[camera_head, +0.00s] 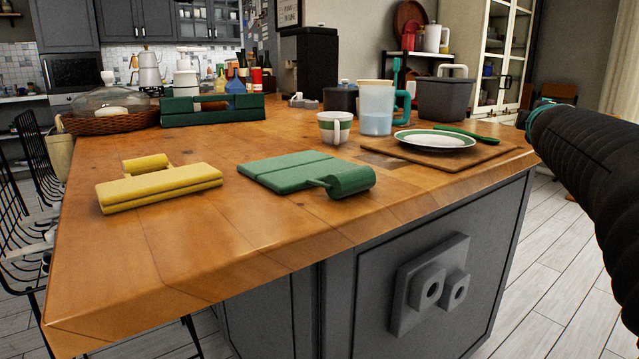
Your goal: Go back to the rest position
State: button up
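My arm (590,160) shows as a dark sleeved link with a teal band at the right edge of the view, beyond the island's right side. My gripper is outside the frame. The wooden island top (240,220) fills the middle. On it lie a yellow folded object (160,188) at the left and a green folded object (290,172) with a rolled end (352,182) at the centre.
A cup (335,128), a pitcher (376,108) and a plate (434,140) on a wooden board (480,158) stand at the right. A green crate (212,118) and a wicker basket (110,122) are at the back. A grey socket block (410,285) juts from the island's side. Black chairs (20,225) stand left.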

jog(key=s+a+f+m+g+y, duration=0.1)
jog(key=s+a+f+m+g, duration=0.5)
jog(key=f, duration=0.5)
jog(key=s+a+f+m+g+y, duration=0.1)
jog(key=s+a+f+m+g, duration=0.1)
jog(key=s+f+m, duration=0.55)
jog(key=s+a+f+n+g+y, duration=0.2)
jog(key=s+a+f+y, duration=0.4)
jog(key=s+a+f, duration=0.8)
jog(key=s+a, duration=0.4)
jog(key=shift+a+f, duration=0.15)
jog(key=shift+f, duration=0.25)
jog(key=shift+s, duration=0.1)
